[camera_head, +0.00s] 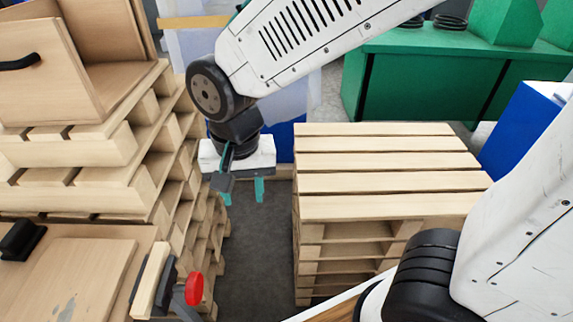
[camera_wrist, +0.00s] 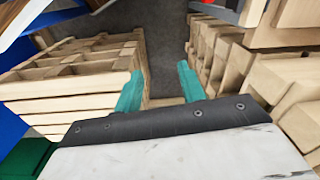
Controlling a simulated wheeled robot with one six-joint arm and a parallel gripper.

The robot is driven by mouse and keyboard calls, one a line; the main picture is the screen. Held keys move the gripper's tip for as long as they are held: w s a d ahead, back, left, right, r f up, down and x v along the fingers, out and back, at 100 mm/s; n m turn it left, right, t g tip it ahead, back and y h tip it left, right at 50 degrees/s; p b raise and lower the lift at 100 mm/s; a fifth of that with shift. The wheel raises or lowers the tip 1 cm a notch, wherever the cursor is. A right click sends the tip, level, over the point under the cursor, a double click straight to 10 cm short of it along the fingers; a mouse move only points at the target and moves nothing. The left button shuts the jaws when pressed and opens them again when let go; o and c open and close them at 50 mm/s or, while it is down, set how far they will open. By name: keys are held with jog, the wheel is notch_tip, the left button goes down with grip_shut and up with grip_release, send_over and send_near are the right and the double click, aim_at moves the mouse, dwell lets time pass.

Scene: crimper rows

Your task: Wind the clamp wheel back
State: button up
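A red round knob (camera_head: 195,289) sits on a grey bracket near the bottom left of the head view, beside an upright wooden block (camera_head: 152,281). It looks like the clamp wheel, but its full shape is hard to tell. A small piece of red also shows at the top edge of the wrist view (camera_wrist: 207,2). My gripper (camera_head: 241,188) hangs above the gap between the pallet stacks, above and apart from the red knob in the picture. In the wrist view its two teal fingers (camera_wrist: 160,80) stand well apart with nothing between them.
A pallet stack (camera_head: 390,208) stands right of my gripper. Another stack (camera_head: 150,150) stands left, carrying wooden boxes. A wooden bench top (camera_head: 75,280) is at lower left. Dark floor (camera_head: 255,260) is clear between the stacks. A green bench (camera_head: 430,75) stands behind.

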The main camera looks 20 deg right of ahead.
jog(key=s+d+r+n, duration=0.1)
jog(key=d+r, duration=0.3)
jog(key=d, duration=0.3)
jog(key=shift+s+d, duration=0.3)
jog(key=shift+d, duration=0.1)
jog(key=m+g+y, duration=0.1)
jog(key=m+g, duration=0.1)
jog(key=g, duration=0.3)
send_near(190, 281)
jog(key=x, duration=0.4)
jog(key=shift+s+d+f, duration=0.1)
jog(key=shift+s+f, duration=0.1)
jog(key=shift+f, duration=0.1)
jog(key=shift+s+f+m, duration=0.1)
jog(key=shift+m, duration=0.3)
jog(key=x, duration=0.7)
jog(key=shift+f, duration=0.2)
